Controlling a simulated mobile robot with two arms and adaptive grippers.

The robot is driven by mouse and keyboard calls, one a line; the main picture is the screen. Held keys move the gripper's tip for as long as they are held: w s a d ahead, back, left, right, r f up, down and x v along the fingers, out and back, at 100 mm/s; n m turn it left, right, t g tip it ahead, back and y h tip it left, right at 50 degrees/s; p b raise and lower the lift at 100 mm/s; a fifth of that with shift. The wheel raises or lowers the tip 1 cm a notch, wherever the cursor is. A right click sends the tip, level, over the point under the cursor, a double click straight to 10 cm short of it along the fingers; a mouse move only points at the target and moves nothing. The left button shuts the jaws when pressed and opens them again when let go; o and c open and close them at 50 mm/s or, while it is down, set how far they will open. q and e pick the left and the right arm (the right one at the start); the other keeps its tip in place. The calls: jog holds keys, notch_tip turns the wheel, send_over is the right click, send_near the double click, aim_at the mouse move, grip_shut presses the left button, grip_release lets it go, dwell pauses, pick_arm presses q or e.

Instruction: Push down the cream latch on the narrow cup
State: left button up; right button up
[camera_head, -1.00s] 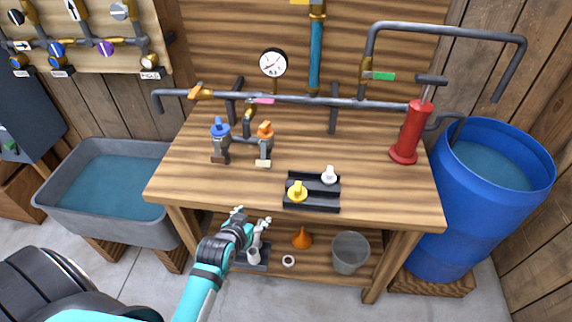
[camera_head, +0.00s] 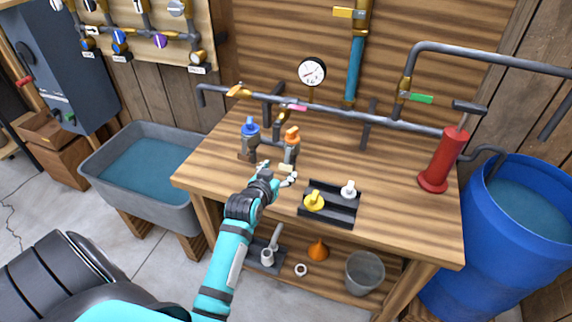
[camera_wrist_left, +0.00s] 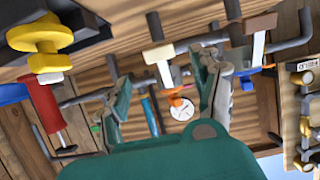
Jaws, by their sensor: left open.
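The cream latch (camera_head: 286,168) juts out low at the front of the orange-handled cup fitting (camera_head: 292,146) at the back left of the bench. It also shows in the left wrist view (camera_wrist_left: 158,53), as a pale tab between my fingers in the picture. My left gripper (camera_head: 278,174) is open and empty, just in front of the latch; I cannot tell whether it touches. The latch is partly hidden by the fingertips in the head view. A blue-handled fitting (camera_head: 250,130) with a brown latch (camera_head: 246,156) stands to the left. My right gripper is not in view.
A black tray (camera_head: 330,215) with a yellow-knobbed and a white-knobbed piece lies to the right. A red pump (camera_head: 440,165) stands at the bench's right end. A grey pipe (camera_head: 345,114) with a gauge (camera_head: 312,72) crosses behind. The wood (camera_head: 390,200) between tray and pump is clear.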

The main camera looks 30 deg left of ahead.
aim_at(286, 166)
pick_arm(q)
jog(key=x, duration=0.6)
jog(key=shift+w+a+f, duration=0.1)
jog(key=shift+w+a, duration=0.1)
jog(key=shift+w, duration=0.15)
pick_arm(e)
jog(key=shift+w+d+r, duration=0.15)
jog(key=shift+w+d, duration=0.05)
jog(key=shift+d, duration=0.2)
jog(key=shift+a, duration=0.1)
pick_arm(q)
jog(key=shift+c, duration=0.7)
jog(key=c, duration=1.1)
jog(key=shift+o, duration=0.2)
jog(key=shift+w+f+t+b, duration=0.1)
jog(key=shift+f+t+b, duration=0.3)
jog(key=shift+b, duration=0.3)
jog(key=shift+w+a+r+t+y+b, duration=0.1)
jog(key=shift+w+t+y+b, duration=0.15)
jog(key=shift+t+b, duration=0.2)
jog(key=shift+r, duration=0.15)
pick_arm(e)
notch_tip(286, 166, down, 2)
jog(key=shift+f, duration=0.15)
